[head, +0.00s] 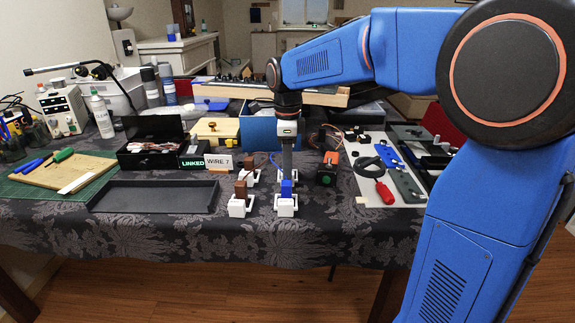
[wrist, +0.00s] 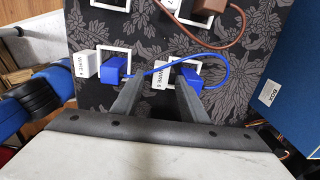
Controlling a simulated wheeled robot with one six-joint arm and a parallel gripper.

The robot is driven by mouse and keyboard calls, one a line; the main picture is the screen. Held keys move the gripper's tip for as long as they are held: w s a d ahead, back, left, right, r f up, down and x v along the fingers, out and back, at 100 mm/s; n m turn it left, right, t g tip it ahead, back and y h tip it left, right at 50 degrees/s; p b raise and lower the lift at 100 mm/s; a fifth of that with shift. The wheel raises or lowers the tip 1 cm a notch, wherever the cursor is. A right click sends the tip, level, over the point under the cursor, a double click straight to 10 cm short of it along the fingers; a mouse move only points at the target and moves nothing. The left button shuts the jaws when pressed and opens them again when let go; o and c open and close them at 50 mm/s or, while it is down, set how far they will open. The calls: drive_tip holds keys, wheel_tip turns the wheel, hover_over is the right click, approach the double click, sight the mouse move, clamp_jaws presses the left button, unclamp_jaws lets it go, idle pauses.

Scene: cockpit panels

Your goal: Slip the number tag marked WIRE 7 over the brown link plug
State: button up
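Two brown link plugs show in the head view, one nearer (head: 241,189) and one farther (head: 248,164). The farther brown plug (wrist: 207,6) is at the top edge of the wrist view, with a brown wire. A white tag (wrist: 173,7) beside it is cut off; its mark seems to include a 7. A tag that seems to read WIRE 6 (wrist: 161,80) lies beside a blue plug (wrist: 190,73). My gripper (wrist: 161,76) is open, its fingers apart on either side of that tag; it also shows in the head view (head: 287,174). I cannot tell whether they touch it.
Another blue plug (wrist: 112,71) with a white tag (wrist: 84,65) is to the left in the wrist view. A WIRE 7 card (head: 218,162) stands by a LINKED sign (head: 193,162). An empty black tray (head: 155,196) is at left; a blue box (head: 257,132) stands behind.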

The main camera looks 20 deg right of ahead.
drive_tip(key=shift+r, duration=0.1)
wheel_tip(320, 180, up, 16)
drive_tip(key=s+d+f+n+t, duration=0.2)
drive_tip(key=s+d+f+n, duration=0.2)
drive_tip(key=s+f+n, duration=0.6)
drive_tip(key=s+d+f+n+t, duration=0.2)
drive_tip(key=s+d+f+n, duration=0.2)
drive_tip(key=s+f+n, duration=0.7)
drive_tip(key=shift+s+d+f+t, duration=0.15)
drive_tip(key=shift+s+f+t, duration=0.35)
drive_tip(key=shift+s, duration=3.65)
drive_tip(key=shift+f, duration=0.1)
